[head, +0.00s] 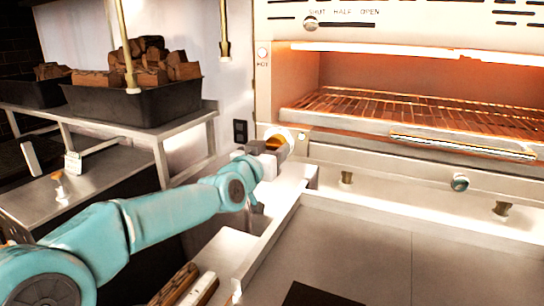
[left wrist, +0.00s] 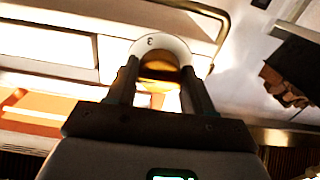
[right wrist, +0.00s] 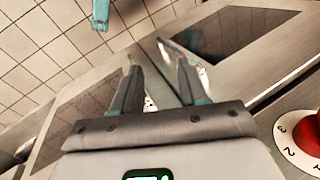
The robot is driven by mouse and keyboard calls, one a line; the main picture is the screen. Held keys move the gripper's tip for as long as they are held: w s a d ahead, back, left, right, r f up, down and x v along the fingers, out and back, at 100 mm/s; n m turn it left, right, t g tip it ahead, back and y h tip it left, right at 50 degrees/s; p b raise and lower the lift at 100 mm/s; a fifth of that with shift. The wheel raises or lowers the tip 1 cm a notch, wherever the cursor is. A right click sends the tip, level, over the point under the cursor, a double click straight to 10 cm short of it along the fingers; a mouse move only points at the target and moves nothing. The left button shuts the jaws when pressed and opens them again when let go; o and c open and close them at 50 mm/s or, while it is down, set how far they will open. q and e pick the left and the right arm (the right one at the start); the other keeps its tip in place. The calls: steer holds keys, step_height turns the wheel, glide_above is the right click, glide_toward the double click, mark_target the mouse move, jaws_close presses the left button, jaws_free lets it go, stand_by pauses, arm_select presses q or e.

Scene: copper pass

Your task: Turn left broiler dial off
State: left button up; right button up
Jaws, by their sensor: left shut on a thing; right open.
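The left broiler dial (head: 285,135), a brass knob on a pale round plate, is on the broiler's lower left corner. My left gripper (head: 270,146) is at the dial, its fingers partly covering it. In the left wrist view my left gripper's fingers (left wrist: 160,84) are shut around the sides of the brass knob (left wrist: 160,62). The pale plate behind the knob shows a "3" at its rim. The broiler (head: 415,70) glows orange inside above its wire rack. My right gripper (right wrist: 157,70) is open and empty in the right wrist view, away from the dial.
A black bin of firewood (head: 135,100) stands on a metal shelf at left. A small teal-faced knob (head: 460,183) and brass fittings line the lower front ledge. A red knob with a numbered white plate (right wrist: 303,140) is right of my right gripper.

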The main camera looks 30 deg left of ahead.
arm_select(q)
steer(key=n+b, duration=0.2)
steer(key=n, duration=0.1)
steer(key=shift+d+f+n, duration=0.1)
steer(key=shift+f+n, duration=0.05)
steer(key=shift+n, duration=0.25)
steer(key=n+b, duration=0.2)
steer(key=n, duration=0.7)
steer(key=shift+r+b, duration=0.2)
steer(key=shift+b, duration=0.1)
steer(key=n, duration=0.4)
steer(key=shift+n+b, duration=0.3)
steer(key=o, duration=1)
steer(key=shift+s+r, duration=0.1)
steer(key=shift+s, duration=0.1)
steer(key=shift+w, duration=0.1)
